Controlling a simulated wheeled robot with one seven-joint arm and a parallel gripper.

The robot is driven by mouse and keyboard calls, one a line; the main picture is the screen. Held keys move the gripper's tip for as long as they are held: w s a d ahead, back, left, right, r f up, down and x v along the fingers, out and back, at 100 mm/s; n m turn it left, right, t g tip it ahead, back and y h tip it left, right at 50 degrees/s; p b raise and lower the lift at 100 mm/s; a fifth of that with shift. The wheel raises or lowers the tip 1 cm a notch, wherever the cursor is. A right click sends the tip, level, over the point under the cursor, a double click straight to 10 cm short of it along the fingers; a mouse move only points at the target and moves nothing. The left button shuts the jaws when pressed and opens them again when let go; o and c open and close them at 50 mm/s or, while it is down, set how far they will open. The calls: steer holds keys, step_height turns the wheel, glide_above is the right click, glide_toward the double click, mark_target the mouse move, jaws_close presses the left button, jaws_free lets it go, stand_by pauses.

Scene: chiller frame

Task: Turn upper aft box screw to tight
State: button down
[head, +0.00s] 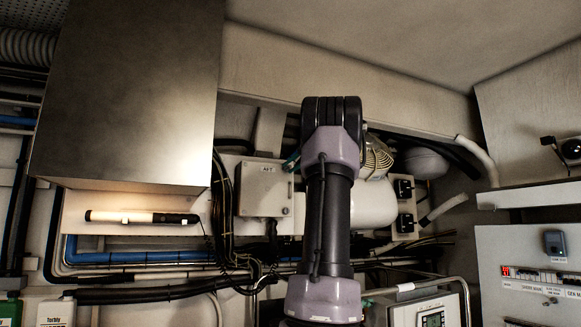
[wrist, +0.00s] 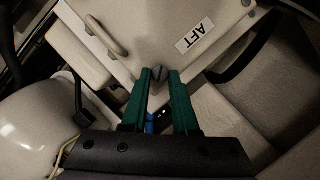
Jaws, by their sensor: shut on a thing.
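The aft box (head: 262,190) is a pale grey box with an "AFT" label, on the wall in the middle of the head view. Its lid (wrist: 150,30) fills the top of the wrist view, with the label at the right. The upper screw (wrist: 160,73) is a dark slotted head at the near corner of the lid. My gripper (wrist: 160,77) has its two green fingers on either side of this head, shut on it. In the head view a bit of green finger (head: 291,160) shows at the box's upper right; my arm hides the rest.
A second screw (head: 285,211) sits at the box's lower right. A handle (wrist: 105,36) stands on the lid. Black cables (head: 222,205) run left of the box, under a large metal cabinet (head: 130,95). A white cylinder (head: 374,204) is close on the right.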

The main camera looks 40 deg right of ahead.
steer(key=m, duration=0.1)
steer(key=m+t+y, duration=0.1)
steer(key=m, duration=0.1)
steer(key=m+t+y, duration=0.1)
steer(key=m, duration=0.1)
steer(key=shift+d+f, duration=0.15)
steer(key=shift+f, duration=0.15)
steer(key=shift+m, duration=0.3)
stand_by(0.3)
steer(key=c, duration=0.7)
jaws_free()
steer(key=s, duration=0.3)
steer(key=s+d, duration=0.1)
steer(key=s, duration=0.6)
steer(key=shift+s+d+r, duration=0.35)
steer(key=shift+d+r, duration=0.05)
